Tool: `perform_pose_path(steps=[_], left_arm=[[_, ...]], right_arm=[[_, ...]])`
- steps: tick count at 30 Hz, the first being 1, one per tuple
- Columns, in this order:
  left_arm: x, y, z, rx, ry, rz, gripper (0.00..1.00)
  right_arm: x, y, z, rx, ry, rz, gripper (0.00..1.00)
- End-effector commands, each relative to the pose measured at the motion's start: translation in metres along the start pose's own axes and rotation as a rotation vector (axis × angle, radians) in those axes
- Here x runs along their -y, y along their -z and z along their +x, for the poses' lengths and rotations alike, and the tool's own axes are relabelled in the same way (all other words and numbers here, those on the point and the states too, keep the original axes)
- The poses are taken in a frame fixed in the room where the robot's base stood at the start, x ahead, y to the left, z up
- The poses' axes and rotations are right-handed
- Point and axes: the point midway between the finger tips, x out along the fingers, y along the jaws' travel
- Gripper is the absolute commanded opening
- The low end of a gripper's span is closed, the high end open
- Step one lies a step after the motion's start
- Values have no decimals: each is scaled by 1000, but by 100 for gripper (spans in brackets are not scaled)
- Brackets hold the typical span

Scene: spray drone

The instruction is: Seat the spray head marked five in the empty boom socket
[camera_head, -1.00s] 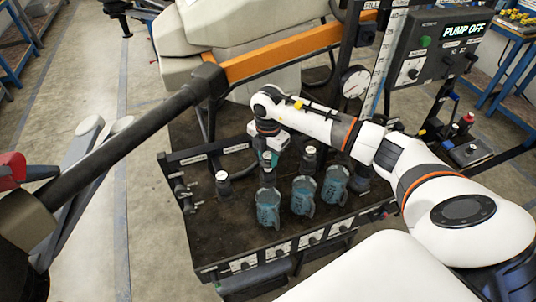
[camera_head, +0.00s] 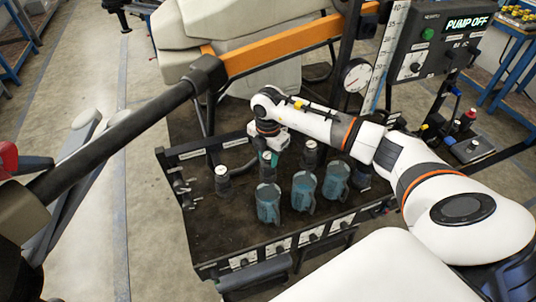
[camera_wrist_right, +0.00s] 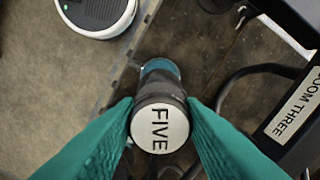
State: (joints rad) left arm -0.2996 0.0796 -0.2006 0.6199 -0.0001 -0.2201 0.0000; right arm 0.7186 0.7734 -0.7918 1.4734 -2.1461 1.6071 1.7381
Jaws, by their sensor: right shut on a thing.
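My right gripper (camera_head: 268,160) is over the dark tray in the head view. In the right wrist view its teal fingers (camera_wrist_right: 160,130) are shut on a spray head (camera_wrist_right: 160,128) with a white round cap marked FIVE. The spray head has a dark body, and a teal part shows beyond it. A label reading BOOM THREE (camera_wrist_right: 292,103) is on a black bar to its right. I cannot pick out the empty boom socket. My left gripper is not in view.
Three teal cups (camera_head: 303,190) stand at the tray's front. White-capped heads stand on the tray, one at left (camera_head: 222,174) and one behind the cups (camera_head: 311,148). An orange and black boom (camera_head: 280,50) crosses above. A control panel (camera_head: 440,48) reads PUMP OFF.

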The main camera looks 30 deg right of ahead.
Motion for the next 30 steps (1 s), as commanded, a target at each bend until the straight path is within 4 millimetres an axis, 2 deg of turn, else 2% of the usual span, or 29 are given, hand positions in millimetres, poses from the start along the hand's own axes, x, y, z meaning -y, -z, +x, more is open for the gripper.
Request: perform_pose_path(steps=[6, 7, 11, 22, 26, 30], left_arm=[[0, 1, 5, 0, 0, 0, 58], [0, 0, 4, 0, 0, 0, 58], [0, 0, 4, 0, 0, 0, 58], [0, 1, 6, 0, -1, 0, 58], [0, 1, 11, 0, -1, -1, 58], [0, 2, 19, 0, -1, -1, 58]], right_arm=[[0, 0, 7, 0, 0, 0, 0], [0, 0, 6, 0, 0, 0, 38], [0, 0, 5, 0, 0, 0, 60], [0, 1, 0, -1, 1, 0, 61], [1, 1, -17, -1, 4, -1, 61], [2, 1, -47, -2, 7, -1, 61]])
